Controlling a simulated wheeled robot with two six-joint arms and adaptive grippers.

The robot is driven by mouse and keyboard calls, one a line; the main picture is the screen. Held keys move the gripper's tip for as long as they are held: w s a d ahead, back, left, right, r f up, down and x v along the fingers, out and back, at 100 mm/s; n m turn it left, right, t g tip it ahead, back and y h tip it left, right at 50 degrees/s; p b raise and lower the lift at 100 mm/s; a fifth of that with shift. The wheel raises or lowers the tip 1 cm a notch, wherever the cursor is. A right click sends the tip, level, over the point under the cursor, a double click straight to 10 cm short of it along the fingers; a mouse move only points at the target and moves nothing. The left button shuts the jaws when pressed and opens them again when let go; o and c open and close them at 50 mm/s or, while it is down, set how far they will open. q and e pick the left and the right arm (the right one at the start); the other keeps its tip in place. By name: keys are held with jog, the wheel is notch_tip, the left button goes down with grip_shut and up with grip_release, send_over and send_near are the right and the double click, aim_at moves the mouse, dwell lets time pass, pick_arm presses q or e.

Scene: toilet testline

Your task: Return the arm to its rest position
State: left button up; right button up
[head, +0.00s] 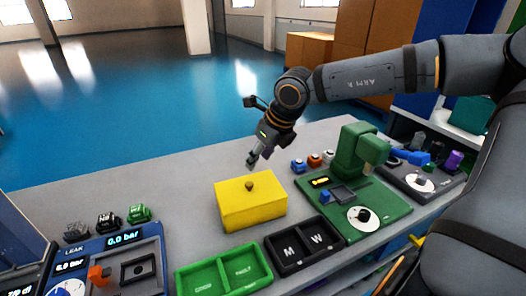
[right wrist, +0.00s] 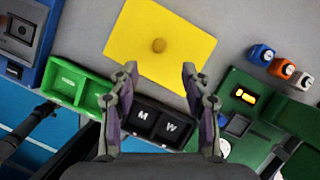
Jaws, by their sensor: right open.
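My right gripper (head: 254,160) hangs in the air above the bench, just behind and above a yellow box (head: 250,205) with a brown knob on top. In the right wrist view my right gripper (right wrist: 160,85) has its two fingers spread wide with nothing between them. The yellow box (right wrist: 150,60) lies beyond the fingertips there, apart from them. My right arm (head: 365,78) reaches in from the right edge of the head view. My left gripper does not show.
A black tray marked M and W (head: 305,262) and a green tray (head: 222,290) line the front. A green test station (head: 395,212) with a dial stands right, a blue leak tester (head: 80,255) left. Small blue, orange and white blocks (head: 314,160) sit behind. Free bench lies left of the box.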

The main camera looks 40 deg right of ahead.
jog(key=v, duration=0.2)
jog(key=shift+s+r, duration=0.1)
jog(key=shift+r, duration=0.2)
